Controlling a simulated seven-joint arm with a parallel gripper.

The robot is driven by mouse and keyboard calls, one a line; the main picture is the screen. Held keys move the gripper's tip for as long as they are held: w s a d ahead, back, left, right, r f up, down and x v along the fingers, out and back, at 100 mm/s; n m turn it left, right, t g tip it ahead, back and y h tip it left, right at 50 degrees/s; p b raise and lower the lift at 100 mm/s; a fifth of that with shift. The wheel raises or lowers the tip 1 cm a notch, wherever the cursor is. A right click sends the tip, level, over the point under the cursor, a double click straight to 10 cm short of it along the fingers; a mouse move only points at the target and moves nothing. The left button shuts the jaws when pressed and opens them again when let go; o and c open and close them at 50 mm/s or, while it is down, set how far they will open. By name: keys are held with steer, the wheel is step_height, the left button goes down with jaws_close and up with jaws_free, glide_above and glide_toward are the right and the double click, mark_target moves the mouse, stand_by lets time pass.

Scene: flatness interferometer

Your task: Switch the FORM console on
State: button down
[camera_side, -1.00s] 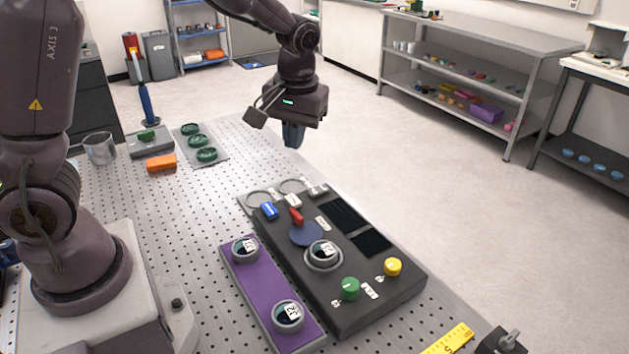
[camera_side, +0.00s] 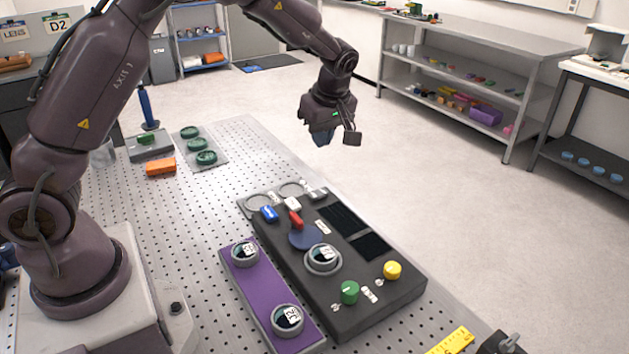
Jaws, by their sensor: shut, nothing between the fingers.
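The dark console (camera_side: 300,275) lies on the perforated table. On its top are a blue rocker-like part (camera_side: 269,214), a white one (camera_side: 292,204), a red lever (camera_side: 296,220) over a dark blue disc (camera_side: 303,239), a round dial (camera_side: 323,258), a green knob (camera_side: 349,291), a yellow knob (camera_side: 392,270) and two black panels (camera_side: 346,219). The small labels are too blurred to read, so I cannot tell which control is the power switch. My gripper (camera_side: 322,139) is shut and empty, high above and beyond the console's far end, pointing down. It touches nothing.
A purple plate (camera_side: 257,289) with two round dials lies left of the console. An orange block (camera_side: 160,166), a grey box (camera_side: 150,146) and a tray of green rings (camera_side: 205,158) stand at the far left. A yellow tape (camera_side: 452,341) lies at the front right.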

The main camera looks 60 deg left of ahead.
glide_toward(312, 194)
steer(key=x, duration=0.5)
steer(key=shift+a+f, duration=0.1)
steer(key=shift+a, duration=0.35)
steer(key=shift+w+f, duration=0.1)
steer(key=shift+f, duration=0.65)
steer(key=shift+f, duration=0.4)
